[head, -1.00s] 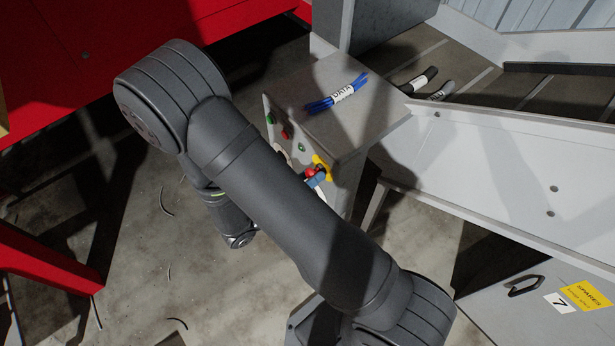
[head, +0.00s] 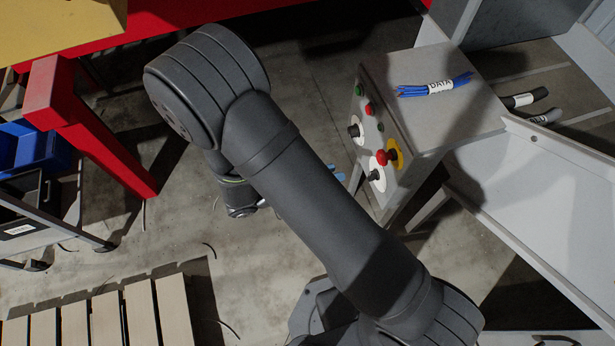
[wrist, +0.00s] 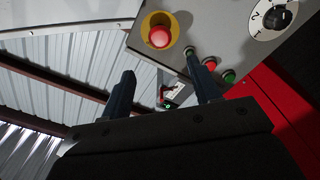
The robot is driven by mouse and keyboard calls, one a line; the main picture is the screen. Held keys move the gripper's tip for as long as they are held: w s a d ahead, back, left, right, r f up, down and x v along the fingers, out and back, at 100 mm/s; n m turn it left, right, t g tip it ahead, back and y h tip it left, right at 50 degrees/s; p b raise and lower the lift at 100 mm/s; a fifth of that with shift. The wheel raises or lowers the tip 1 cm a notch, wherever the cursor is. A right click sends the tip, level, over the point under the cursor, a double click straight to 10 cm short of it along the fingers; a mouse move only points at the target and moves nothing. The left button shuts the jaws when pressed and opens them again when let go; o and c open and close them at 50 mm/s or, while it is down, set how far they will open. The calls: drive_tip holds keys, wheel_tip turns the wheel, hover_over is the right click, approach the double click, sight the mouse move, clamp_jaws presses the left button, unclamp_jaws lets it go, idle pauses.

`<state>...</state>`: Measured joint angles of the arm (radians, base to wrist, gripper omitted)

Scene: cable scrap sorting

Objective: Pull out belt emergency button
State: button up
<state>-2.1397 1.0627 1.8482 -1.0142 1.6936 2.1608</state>
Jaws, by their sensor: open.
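The belt emergency button (head: 382,157) is a red mushroom knob on a yellow plate, on the front of a grey control box (head: 400,120). In the wrist view the red knob (wrist: 158,37) sits in its yellow ring, above the gap between the fingers; I cannot tell whether it is pressed in or out. My gripper (wrist: 160,64) is open with nothing between its fingers, and apart from the knob. In the head view my arm hides most of the gripper; its bluish fingertips (head: 337,174) show left of the box.
The box also carries green and red buttons (wrist: 230,76) and black selector knobs with white dials (wrist: 277,16). A blue cable bundle labelled DATA (head: 436,87) lies on top. A grey chute (head: 530,180) stands right. Red frame legs (head: 95,130) and blue bins (head: 22,150) are left.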

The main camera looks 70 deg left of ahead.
sight(379, 159)
drive_tip(key=s, duration=0.5)
drive_tip(key=shift+w, duration=0.15)
idle(0.4)
drive_tip(key=w, duration=1.7)
drive_tip(key=shift+w, duration=0.15)
drive_tip(key=s, duration=1.8)
drive_tip(key=w, duration=1.9)
drive_tip(key=shift+w, duration=0.35)
drive_tip(key=s, duration=1.8)
drive_tip(key=w+a+r+m+g+h, duration=0.3)
drive_tip(key=w+a+m, duration=0.4)
drive_tip(key=a, duration=0.3)
drive_tip(key=shift+w+a+r+g+h, duration=0.25)
drive_tip(key=shift+a+r+g+h, duration=0.15)
drive_tip(key=shift+r+g, duration=0.65)
